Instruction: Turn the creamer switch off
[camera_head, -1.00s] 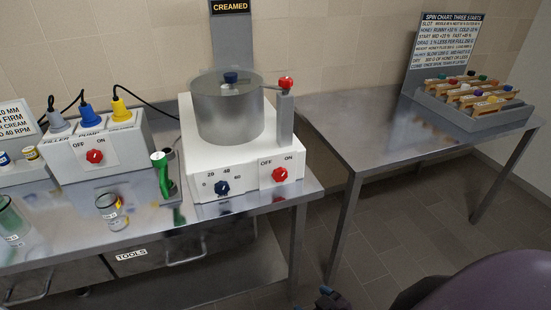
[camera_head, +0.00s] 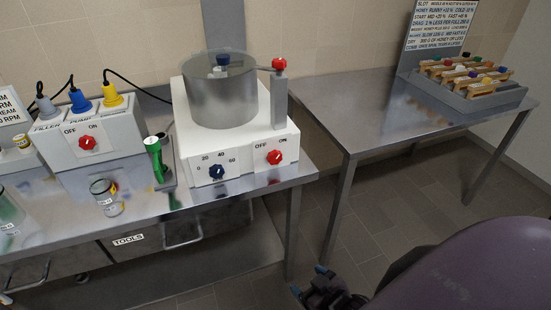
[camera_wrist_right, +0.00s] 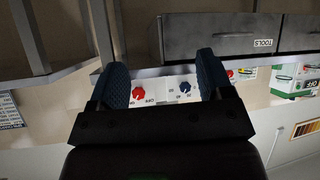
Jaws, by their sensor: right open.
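The creamer (camera_head: 222,148) is a white box with a grey metal drum on top, standing on the steel bench. Its red switch knob (camera_head: 275,157) sits on the front right under the labels OFF and ON. A blue dial (camera_head: 216,171) is to its left. My right gripper (camera_head: 309,283) is low at the bottom of the head view, in front of and below the bench, well apart from the creamer. In the right wrist view its blue-padded fingers (camera_wrist_right: 163,82) are apart and empty, with the red knob (camera_wrist_right: 138,94) and blue dial (camera_wrist_right: 185,88) seen between them. My left gripper is out of view.
A white pump box (camera_head: 93,144) with its own red OFF/ON knob (camera_head: 88,143) is left of the creamer. A green-handled tool (camera_head: 154,158) and a glass jar (camera_head: 106,196) stand nearby. A second table (camera_head: 371,110) holds a rack (camera_head: 478,98). Floor between tables is clear.

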